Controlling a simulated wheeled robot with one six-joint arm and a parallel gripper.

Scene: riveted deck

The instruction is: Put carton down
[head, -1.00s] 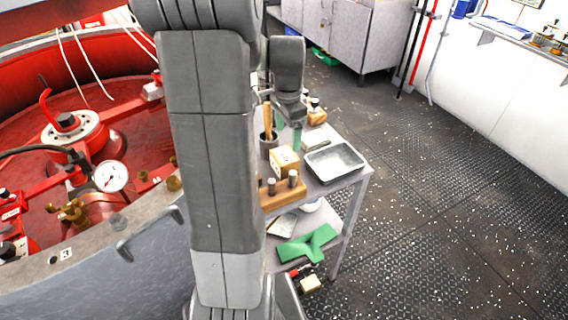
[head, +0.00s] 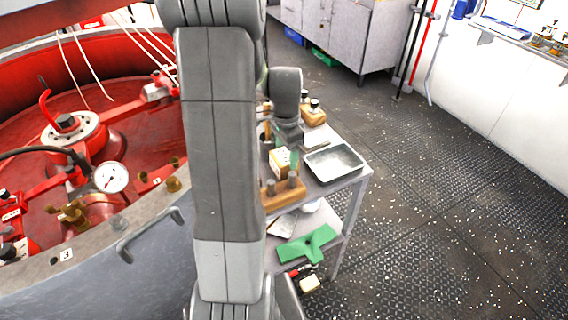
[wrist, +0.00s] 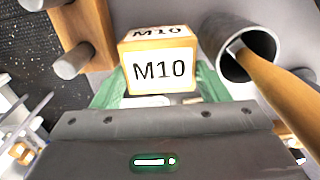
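The carton (wrist: 160,72) is a small box with orange edges and white M10 labels. In the head view the carton (head: 279,162) stands on the upper shelf of a small grey table (head: 345,184). My gripper (head: 285,155) points down over it. Its green fingers flank the carton on both sides in the wrist view, close to its edges. A green finger hides the carton's right part in the head view. I cannot tell whether the fingers press on it or stand just clear.
A wooden block with pegs (head: 283,193) stands in front of the carton, a grey metal tray (head: 335,161) to its right. A cup (wrist: 247,52) with a wooden handle in it stands close by. A green part (head: 308,243) lies on the lower shelf. The floor to the right is clear.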

